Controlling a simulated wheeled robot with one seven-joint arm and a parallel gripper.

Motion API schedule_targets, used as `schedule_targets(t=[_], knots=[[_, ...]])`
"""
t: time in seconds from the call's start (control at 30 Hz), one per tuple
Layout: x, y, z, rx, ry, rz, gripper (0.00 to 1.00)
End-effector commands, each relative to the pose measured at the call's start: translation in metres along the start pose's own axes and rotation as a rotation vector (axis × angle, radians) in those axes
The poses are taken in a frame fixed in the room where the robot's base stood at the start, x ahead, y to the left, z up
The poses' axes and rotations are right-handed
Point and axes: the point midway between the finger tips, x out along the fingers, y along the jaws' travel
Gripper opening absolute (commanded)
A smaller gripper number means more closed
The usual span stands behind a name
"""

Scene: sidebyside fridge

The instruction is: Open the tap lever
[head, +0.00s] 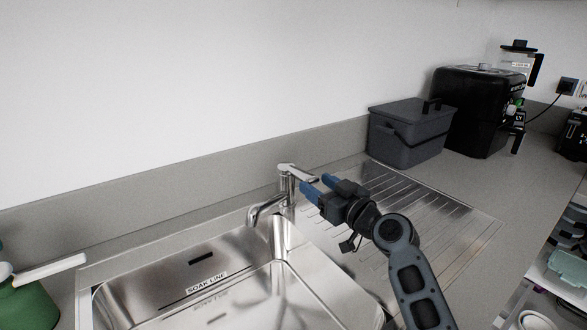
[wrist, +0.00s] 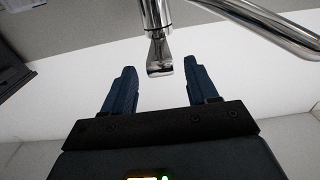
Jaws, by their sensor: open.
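The chrome tap (head: 286,196) stands at the back edge of the sink, its spout (head: 262,212) curving toward the basin. Its lever (head: 297,172) sits on top and points right, toward my gripper. My gripper (head: 315,186) is open, with its blue fingers at the lever's end. In the wrist view, the lever (wrist: 159,58) hangs from the tap body (wrist: 155,14), and its flat end lies between the tips of my open gripper (wrist: 160,72). Gaps show on both sides, so neither finger appears to touch it. The spout (wrist: 275,24) passes at the upper right.
The steel sink basin (head: 150,296) lies in front of the tap, with a ridged drainboard (head: 440,215) to its right. A dark grey lidded box (head: 408,137) and a black appliance (head: 480,110) stand behind the drainboard. A green item (head: 30,305) is at lower left.

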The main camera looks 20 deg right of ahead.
Motion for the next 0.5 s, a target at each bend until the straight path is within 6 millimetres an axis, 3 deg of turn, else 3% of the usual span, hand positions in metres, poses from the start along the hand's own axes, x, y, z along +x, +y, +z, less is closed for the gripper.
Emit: schedule_targets(t=[0.3, 0.5], knots=[[0.047, -0.001, -0.001, -0.002, 0.000, -0.002, 0.58], [0.068, 0.000, -0.001, -0.001, 0.001, -0.001, 0.58]])
